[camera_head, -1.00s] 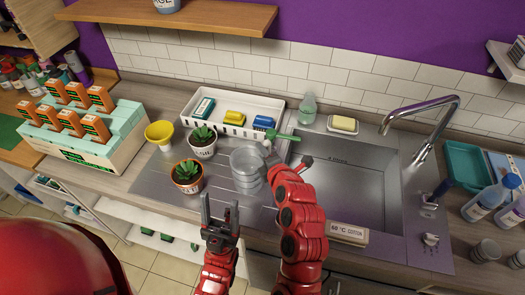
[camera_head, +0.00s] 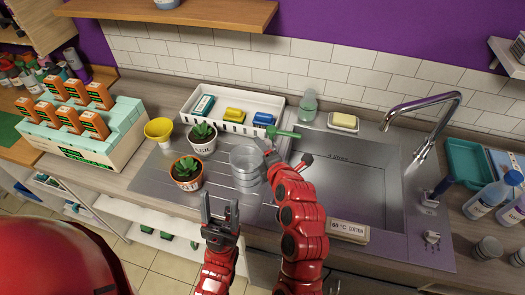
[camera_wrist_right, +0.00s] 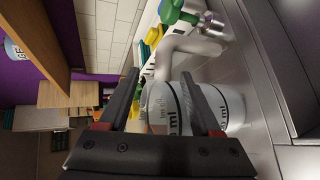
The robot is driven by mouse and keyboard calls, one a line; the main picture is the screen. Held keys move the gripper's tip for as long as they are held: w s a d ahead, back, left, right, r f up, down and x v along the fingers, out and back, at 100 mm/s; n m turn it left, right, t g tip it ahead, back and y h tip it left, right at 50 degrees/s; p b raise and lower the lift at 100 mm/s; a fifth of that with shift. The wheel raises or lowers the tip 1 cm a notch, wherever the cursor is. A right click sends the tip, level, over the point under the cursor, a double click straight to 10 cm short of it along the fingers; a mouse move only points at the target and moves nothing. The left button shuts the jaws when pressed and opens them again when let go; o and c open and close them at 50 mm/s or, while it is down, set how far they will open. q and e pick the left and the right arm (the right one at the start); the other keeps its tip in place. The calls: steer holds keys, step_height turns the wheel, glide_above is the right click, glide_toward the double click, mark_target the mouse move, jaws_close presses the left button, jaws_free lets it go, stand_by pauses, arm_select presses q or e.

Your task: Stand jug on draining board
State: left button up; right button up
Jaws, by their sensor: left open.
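The clear jug (camera_head: 245,168) stands upright on the steel draining board (camera_head: 150,185), left of the sink basin. In the right wrist view the jug (camera_wrist_right: 205,108) shows dark "ml" markings, with its pale handle (camera_wrist_right: 185,48) above. My right gripper (camera_head: 285,150) is at the jug's right side, close to the handle. Its fingers (camera_wrist_right: 160,100) look spread apart, with the jug just beyond them; whether they touch it I cannot tell. My left gripper (camera_head: 220,212) is open and empty, pointing up in front of the draining board's front edge.
Two potted succulents (camera_head: 187,172) and a yellow cup (camera_head: 159,131) stand left of the jug. The sink basin (camera_head: 350,190) and tap (camera_head: 425,150) are right.

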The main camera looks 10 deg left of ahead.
steer(key=p+v, duration=1.1)
steer(key=v, duration=0.6)
steer(key=shift+r, duration=0.2)
steer(key=shift+s, duration=0.15)
